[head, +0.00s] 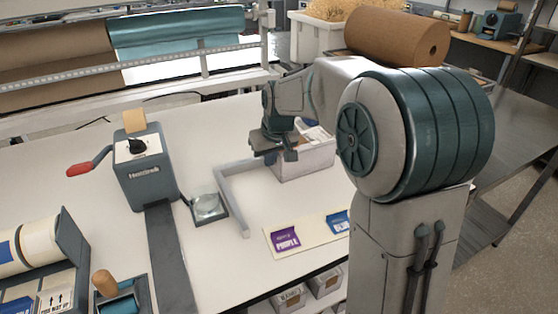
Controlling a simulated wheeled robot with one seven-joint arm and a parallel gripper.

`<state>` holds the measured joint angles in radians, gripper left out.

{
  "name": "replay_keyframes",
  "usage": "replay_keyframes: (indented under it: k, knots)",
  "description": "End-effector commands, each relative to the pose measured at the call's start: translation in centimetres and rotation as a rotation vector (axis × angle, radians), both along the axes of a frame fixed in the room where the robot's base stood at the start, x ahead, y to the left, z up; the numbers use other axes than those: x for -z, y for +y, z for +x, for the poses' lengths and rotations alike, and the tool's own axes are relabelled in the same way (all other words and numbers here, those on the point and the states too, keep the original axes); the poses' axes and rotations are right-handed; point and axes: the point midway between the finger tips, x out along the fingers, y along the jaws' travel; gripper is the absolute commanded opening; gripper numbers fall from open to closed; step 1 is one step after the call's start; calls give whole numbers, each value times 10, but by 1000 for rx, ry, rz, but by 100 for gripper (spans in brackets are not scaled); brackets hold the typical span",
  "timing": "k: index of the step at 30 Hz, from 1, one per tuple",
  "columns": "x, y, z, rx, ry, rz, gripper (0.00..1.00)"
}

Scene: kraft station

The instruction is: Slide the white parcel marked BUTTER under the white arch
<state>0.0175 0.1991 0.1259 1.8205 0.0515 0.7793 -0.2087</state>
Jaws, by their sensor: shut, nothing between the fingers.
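I cannot make out a white parcel marked BUTTER in the head view; no such lettering is legible. I cannot pick out a white arch for certain either. A pale angled frame (231,197) lies on the white table, left of and below my gripper; I cannot tell if it is part of an arch. My gripper (275,154) points down, shut and empty, in front of a white open bin (306,164). The bin holds white and blue items, partly hidden by my gripper. My arm covers the table's right part.
A card with purple and blue labels (308,234) lies at the table's front edge. A tape dispenser (150,172) with a red-handled crank and a small scale-like plate (208,207) stand left. A brown paper roll (397,37) is behind. Bare table (285,205) shows between frame and card.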

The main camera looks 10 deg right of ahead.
Motion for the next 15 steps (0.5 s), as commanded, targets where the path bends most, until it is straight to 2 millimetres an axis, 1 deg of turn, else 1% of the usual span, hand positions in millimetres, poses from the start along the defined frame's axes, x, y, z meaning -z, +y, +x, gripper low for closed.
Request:
replay_keyframes:
  k: [7, 15]
  knots:
    - [0, -4, 1, 2, 0, 0, 0]
    - [0, -18, 5, 2, 1, -1, 0]
